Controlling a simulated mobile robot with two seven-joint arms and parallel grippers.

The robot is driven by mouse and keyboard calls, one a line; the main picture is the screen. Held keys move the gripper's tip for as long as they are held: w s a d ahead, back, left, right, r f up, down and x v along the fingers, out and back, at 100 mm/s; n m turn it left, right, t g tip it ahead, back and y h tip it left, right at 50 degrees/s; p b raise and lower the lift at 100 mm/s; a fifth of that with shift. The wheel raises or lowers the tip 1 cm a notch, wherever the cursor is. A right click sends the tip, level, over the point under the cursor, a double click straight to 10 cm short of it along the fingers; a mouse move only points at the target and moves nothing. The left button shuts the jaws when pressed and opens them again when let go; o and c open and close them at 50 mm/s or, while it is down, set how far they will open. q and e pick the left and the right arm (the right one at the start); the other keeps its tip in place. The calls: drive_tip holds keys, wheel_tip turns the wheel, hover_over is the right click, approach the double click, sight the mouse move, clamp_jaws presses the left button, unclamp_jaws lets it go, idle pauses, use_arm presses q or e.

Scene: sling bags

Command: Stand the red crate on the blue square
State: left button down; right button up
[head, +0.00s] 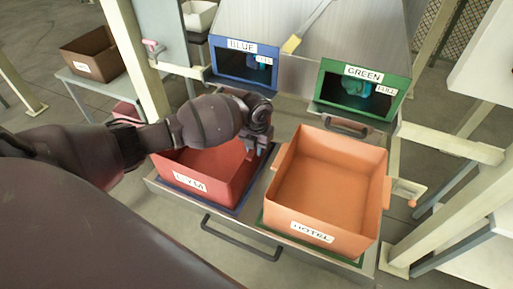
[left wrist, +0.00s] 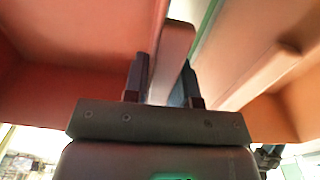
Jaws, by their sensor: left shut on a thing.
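The red crate (head: 205,166), with a white label on its front, sits upright over the blue square (head: 241,207); a blue border shows along its front and right edges. I cannot tell whether its bottom touches the square. My left gripper (head: 257,148) is at the crate's right side, shut on its handle. The left wrist view shows the handle (left wrist: 173,55) between the two fingers (left wrist: 163,85), with the red crate on the left. The arm hides the crate's back left part. My right gripper is not in view.
An orange crate (head: 328,185) labelled HOTEL stands close on the right, over a green square (head: 345,261). Behind are a blue-framed BLUE opening (head: 245,63) and a green-framed GREEN opening (head: 362,90). A brown box (head: 95,55) sits on a table at the left.

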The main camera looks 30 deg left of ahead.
use_arm(q)
drive_tip(key=c, duration=1.1)
unclamp_jaws()
drive_tip(key=shift+o, duration=0.9)
drive_tip(key=shift+r, duration=0.1)
wheel_tip(320, 180, up, 12)
drive_tip(key=p, duration=0.2)
drive_tip(key=shift+d, duration=0.15)
